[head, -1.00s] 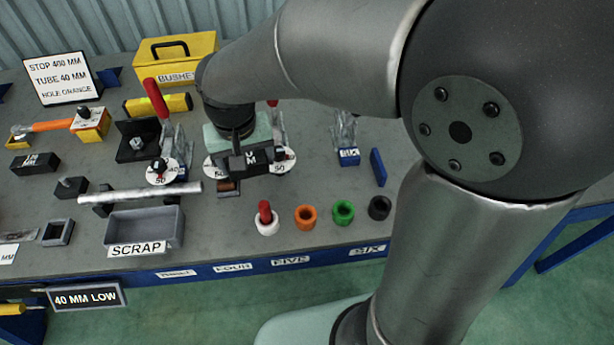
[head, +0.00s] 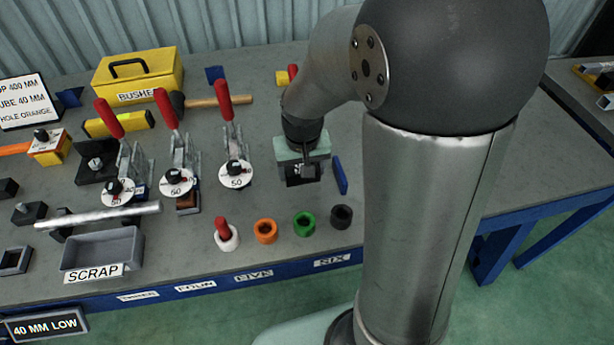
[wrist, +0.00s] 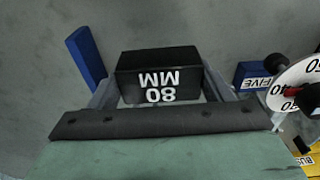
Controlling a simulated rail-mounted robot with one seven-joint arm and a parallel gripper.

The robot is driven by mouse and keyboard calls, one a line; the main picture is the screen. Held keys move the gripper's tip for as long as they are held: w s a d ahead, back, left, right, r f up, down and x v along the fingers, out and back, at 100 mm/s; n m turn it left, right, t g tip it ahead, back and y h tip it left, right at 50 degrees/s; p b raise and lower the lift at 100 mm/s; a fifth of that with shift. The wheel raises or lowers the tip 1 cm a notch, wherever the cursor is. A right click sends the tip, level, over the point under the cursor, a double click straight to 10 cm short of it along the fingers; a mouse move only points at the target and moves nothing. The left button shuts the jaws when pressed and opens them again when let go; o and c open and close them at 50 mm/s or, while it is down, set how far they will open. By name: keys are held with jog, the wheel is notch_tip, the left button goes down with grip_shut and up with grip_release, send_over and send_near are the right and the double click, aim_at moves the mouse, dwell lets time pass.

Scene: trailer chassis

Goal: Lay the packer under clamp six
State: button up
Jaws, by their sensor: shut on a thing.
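My gripper (head: 302,175) is shut on a black block marked 80 MM, the packer (wrist: 158,75), seen between the fingers in the wrist view. In the head view the gripper is low over the bench, right of the third red-handled clamp (head: 235,160). A SIX label (head: 331,260) is on the front edge. In the wrist view the FIVE plate (wrist: 258,75) with its dial is right of the packer. I cannot tell whether the packer touches the bench.
A blue upright bar (head: 340,175) stands close right of my gripper; it also shows in the wrist view (wrist: 86,58). White, orange, green and black cups (head: 304,224) stand in front. Two more clamps (head: 178,165) (head: 118,165) and a grey SCRAP tray (head: 103,233) are left.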

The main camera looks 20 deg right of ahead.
aim_at(308, 188)
jog(key=shift+w+d+f, duration=0.1)
jog(key=shift+d+f, duration=0.35)
jog(key=shift+f, duration=0.1)
jog(key=shift+w+d+f, duration=0.1)
jog(key=shift+d+f, duration=0.05)
jog(key=shift+f, duration=0.75)
jog(key=shift+d+f, duration=0.15)
jog(key=shift+f, duration=0.75)
jog(key=shift+f+b, duration=0.2)
jog(key=shift+b, duration=0.2)
jog(key=o, duration=1.1)
jog(key=shift+c, duration=0.2)
jog(key=shift+r, duration=0.1)
jog(key=r, duration=0.4)
jog(key=s+r+p, duration=0.1)
jog(key=r, duration=0.6)
jog(key=shift+s+a+r, duration=0.1)
jog(key=shift+s+r, duration=0.15)
jog(key=shift+r, duration=0.1)
jog(key=s+a+n+g, duration=0.1)
jog(key=s, duration=1.4)
jog(key=shift+f, duration=0.15)
